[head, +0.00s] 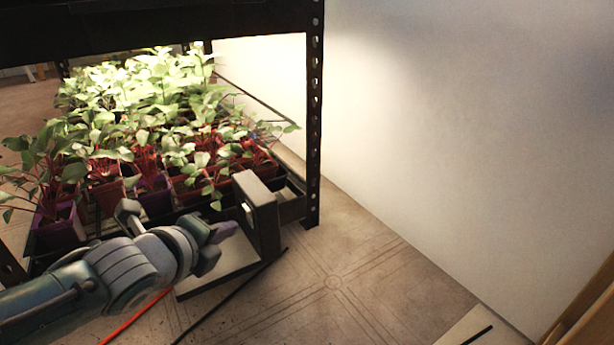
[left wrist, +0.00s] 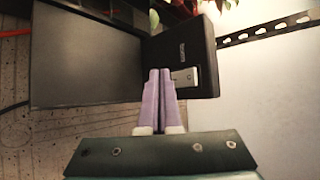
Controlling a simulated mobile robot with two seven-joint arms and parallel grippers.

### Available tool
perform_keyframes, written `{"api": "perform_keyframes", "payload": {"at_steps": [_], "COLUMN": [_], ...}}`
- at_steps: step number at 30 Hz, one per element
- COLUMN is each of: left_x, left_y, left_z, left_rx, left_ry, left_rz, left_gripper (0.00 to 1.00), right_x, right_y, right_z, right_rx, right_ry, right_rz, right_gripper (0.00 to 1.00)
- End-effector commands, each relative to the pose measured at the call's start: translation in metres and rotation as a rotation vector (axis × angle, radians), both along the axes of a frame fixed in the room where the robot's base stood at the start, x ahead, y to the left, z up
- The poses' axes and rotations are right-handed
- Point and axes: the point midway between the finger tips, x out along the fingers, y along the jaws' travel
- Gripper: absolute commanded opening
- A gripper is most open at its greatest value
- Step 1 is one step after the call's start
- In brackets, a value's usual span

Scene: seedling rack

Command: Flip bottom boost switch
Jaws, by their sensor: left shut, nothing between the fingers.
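A black upright box (head: 259,213) stands at the front corner of the rack's lower level. In the left wrist view, the black box (left wrist: 187,42) carries a small light grey switch plate (left wrist: 184,77) with a darker mark near it. My left gripper (head: 222,238) is in front of the box, to its left in the head view. Its purple fingers (left wrist: 160,75) are shut together with nothing between them. The fingertips appear just left of the switch plate; I cannot tell whether they touch it. My right gripper is not in view.
A flat grey panel (left wrist: 85,55) adjoins the box. Potted seedlings (head: 150,130) fill the lit lower shelf behind. A black perforated rack post (head: 315,110) rises right of the box. Orange and black cables cross the floor. Open floor (head: 350,270) lies to the right.

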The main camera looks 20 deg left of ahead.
Motion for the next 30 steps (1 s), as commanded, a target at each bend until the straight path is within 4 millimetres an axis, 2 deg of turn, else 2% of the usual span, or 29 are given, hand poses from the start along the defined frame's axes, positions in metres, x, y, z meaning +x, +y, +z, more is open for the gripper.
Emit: {"api": "perform_keyframes", "payload": {"at_steps": [10,24,30], "left_x": [-0.003,-0.035,-0.038], "left_y": [0.002,0.030,0.033], "left_z": [0.001,0.007,0.006], "left_rx": [0.000,0.001,0.000], "left_ry": [0.001,0.001,0.000], "left_rz": [0.000,0.000,0.000], "left_gripper": [0.00,0.00,0.00], "right_x": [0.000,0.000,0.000], "right_y": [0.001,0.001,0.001], "right_z": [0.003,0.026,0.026], "right_rx": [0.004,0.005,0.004], "right_ry": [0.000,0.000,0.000], "right_rz": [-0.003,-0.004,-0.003], "right_gripper": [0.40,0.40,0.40]}}
